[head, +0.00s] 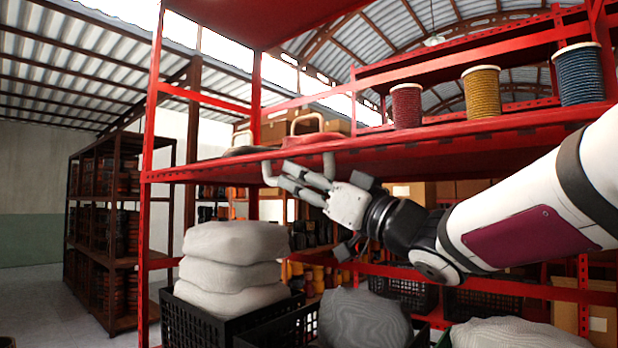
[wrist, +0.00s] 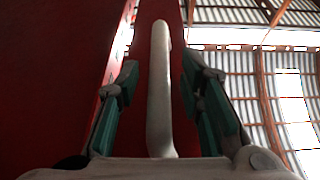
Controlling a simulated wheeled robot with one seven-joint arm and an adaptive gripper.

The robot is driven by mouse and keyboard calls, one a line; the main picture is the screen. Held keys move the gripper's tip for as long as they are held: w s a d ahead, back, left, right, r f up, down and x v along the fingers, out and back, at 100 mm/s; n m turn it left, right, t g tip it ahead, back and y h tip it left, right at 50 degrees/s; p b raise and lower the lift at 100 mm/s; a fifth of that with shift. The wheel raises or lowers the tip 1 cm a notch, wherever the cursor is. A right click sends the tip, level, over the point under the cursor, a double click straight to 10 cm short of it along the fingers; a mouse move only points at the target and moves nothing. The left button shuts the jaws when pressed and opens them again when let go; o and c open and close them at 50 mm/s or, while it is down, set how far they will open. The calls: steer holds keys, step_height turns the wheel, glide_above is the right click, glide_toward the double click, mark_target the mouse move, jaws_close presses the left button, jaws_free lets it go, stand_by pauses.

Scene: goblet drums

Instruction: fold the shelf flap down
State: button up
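My gripper (head: 292,180) is raised to the front edge of a red shelf board (head: 420,152) in the head view, just under it. A pale bent handle (head: 329,165) hangs at the board's underside beside my fingers. In the wrist view, a pale handle bar (wrist: 160,110) stands upright between the two fingers of my gripper (wrist: 159,68), with a gap on each side. The fingers are open, with green inner pads. A red panel (wrist: 60,80) fills the left of the wrist view. I cannot tell clearly where the flap ends and the fixed shelf begins.
Red, yellow and blue spools (head: 481,95) stand on the shelf to the right. Another pale handle (head: 307,123) shows above the board. Below are stacked grey sacks (head: 232,268) and black crates (head: 222,328). Open floor lies at the left.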

steer(key=shift+c, duration=0.4)
jaws_close()
steer(key=m, duration=0.1)
steer(key=r+m+t+h+p, duration=0.1)
steer(key=m+p, duration=0.1)
steer(key=shift+s+a+r+m, duration=0.2)
steer(key=shift+s+a+m, duration=0.15)
steer(key=shift+s+m, duration=0.05)
steer(key=shift+o, duration=0.4)
jaws_free()
